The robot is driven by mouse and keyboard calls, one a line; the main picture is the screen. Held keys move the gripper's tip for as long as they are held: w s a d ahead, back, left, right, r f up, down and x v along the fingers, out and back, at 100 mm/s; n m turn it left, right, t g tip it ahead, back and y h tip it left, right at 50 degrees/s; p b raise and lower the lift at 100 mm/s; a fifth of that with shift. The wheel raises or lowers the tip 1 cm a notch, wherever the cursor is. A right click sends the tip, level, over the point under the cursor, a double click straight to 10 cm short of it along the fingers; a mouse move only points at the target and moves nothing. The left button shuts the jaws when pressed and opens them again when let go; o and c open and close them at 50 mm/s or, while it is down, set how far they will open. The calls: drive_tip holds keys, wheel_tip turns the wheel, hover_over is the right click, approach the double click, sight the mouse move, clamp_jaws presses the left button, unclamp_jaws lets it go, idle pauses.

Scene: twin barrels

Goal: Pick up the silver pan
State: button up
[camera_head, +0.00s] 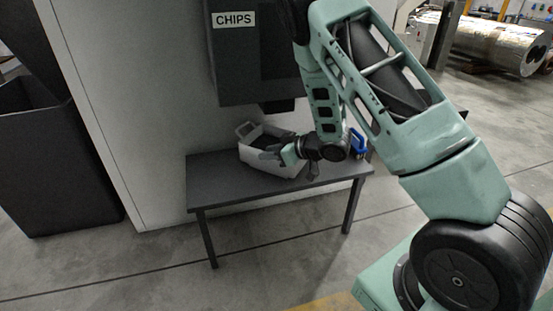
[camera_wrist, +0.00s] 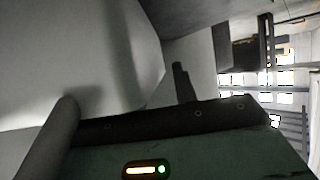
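A light grey, deep container with a loop handle (camera_head: 285,169) sits on the dark table; it is the only thing here that could be the silver pan. Its inside looks dark. My gripper (camera_head: 268,153) is at its right side, with the fingers over or against the near rim; I cannot tell if they touch. In the wrist view, a large pale surface (camera_wrist: 70,55), likely the container's wall, fills the left. My two fingers (camera_wrist: 122,100) stand apart there, one grey at left and one dark at right, and nothing is clearly clamped between them.
The dark table (camera_head: 215,185) has free room at its left. A dark machine box marked CHIPS (camera_head: 250,60) hangs low above the container. A blue object (camera_head: 357,142) is at the table's right end. A dark bin (camera_head: 55,150) stands at far left, and metal rolls lie at back right.

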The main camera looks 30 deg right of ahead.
drive_tip(key=shift+w+a+f, duration=0.1)
drive_tip(key=shift+w+a, duration=0.05)
drive_tip(key=shift+w, duration=0.15)
clamp_jaws()
idle(1.3)
